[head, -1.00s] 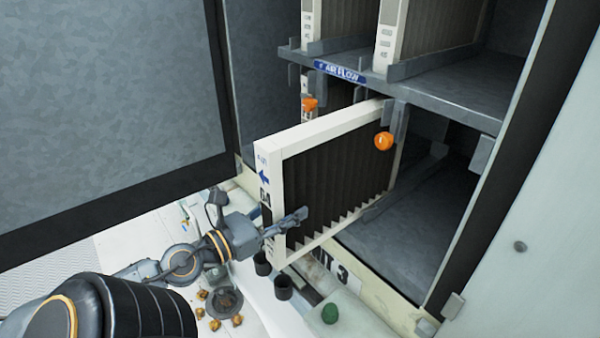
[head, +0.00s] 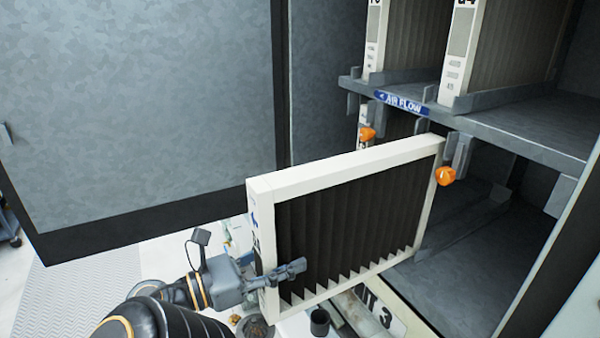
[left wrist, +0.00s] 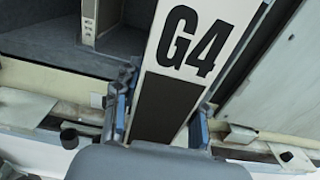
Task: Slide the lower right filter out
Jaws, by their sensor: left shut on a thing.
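The lower right filter (head: 345,220), white-framed with dark pleats, sticks well out of the lower bay, its far end still by the shelf opening. My left gripper (head: 278,278) is shut on its near end, low down, with a finger across the pleated face. In the left wrist view the filter's end face (left wrist: 190,55) reads G4 and sits between the two fingers (left wrist: 160,115). Another filter (head: 364,125) stands in the lower bay at left, mostly hidden behind the held one. My right gripper is not in view.
Orange knobs (head: 445,176) hang below the grey shelf (head: 530,135) with the AIR FLOW label. Two more filters (head: 410,40) stand on that shelf. A large grey door panel (head: 140,100) is at left. A black cup (head: 319,321) is below the filter.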

